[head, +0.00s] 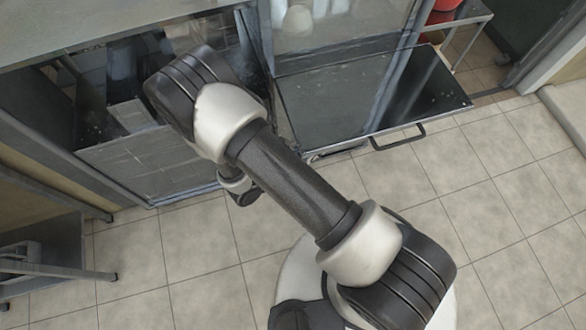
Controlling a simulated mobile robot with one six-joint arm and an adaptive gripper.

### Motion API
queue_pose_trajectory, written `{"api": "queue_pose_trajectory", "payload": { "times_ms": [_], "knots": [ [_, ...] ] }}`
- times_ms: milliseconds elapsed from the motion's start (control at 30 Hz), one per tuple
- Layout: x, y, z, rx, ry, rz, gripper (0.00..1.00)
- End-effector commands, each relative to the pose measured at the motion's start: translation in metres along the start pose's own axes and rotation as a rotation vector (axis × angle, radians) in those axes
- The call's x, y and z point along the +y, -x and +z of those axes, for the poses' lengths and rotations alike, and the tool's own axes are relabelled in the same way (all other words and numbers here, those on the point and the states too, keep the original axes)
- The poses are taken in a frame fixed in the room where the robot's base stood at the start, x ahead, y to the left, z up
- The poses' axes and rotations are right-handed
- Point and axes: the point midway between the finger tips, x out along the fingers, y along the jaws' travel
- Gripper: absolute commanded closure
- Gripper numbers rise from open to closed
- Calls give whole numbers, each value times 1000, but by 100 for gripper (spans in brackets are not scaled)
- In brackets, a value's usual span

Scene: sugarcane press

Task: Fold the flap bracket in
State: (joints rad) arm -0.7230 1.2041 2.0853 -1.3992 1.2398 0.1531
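A dark glossy flap panel (365,95) extends out level from the front of the metal cabinet, right of centre. A black bar handle (398,137) sits on its front edge. I cannot make out the flap bracket for certain; the panel's left edge and underside, where my arm crosses, are partly hidden. My arm reaches up and left across the view, and its wrist part hangs below the forearm near the cabinet front, left of the panel. My gripper is hidden behind the arm, so its fingers do not show.
A metal cabinet front with a tiled-looking lower panel (150,160) stands behind my arm. A metal side table (45,250) is at the lower left. A red container (442,12) stands on a small stand at the upper right. The tiled floor (480,200) is clear at right.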

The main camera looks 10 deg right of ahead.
Motion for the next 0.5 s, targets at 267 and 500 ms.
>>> {"api": "queue_pose_trajectory", "payload": {
  "times_ms": [267,500],
  "knots": [
    [-12,57,1,1,0,4,100],
    [-22,93,0,0,-1,1,100]
  ]
}}
